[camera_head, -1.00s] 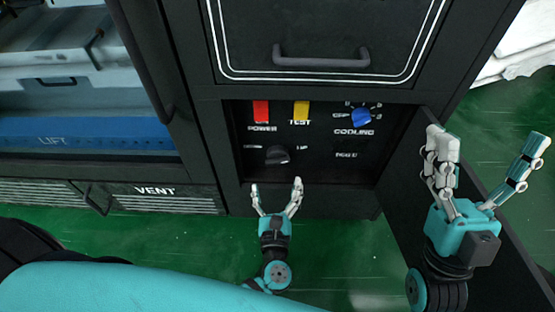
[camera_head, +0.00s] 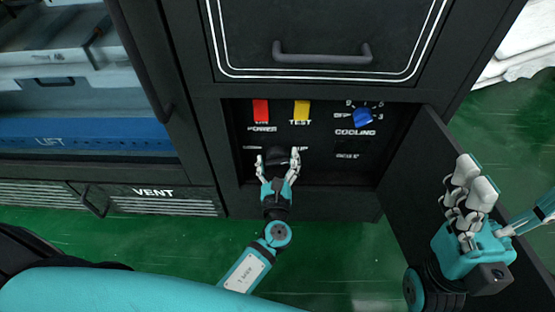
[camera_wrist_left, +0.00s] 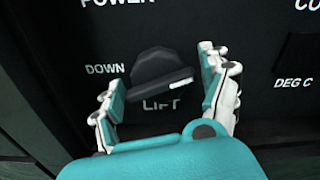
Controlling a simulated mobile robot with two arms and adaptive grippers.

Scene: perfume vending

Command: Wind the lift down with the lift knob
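The black lift knob (camera_head: 276,157) is on the dark control panel, low and left of centre. In the left wrist view the knob (camera_wrist_left: 160,70) sits above the word LIFT, with DOWN printed to its left. Its white mark lies toward its right side. My left gripper (camera_head: 277,163) is open, with one finger on each side of the knob. In the left wrist view the fingers (camera_wrist_left: 160,82) show gaps to the knob; I see no firm contact.
Above the knob are a red power switch (camera_head: 261,110), a yellow test switch (camera_head: 301,111) and a blue cooling knob (camera_head: 363,117). An open black door (camera_head: 420,165) stands right of the panel, near my right gripper. A blue LIFT bar (camera_head: 90,134) is at left.

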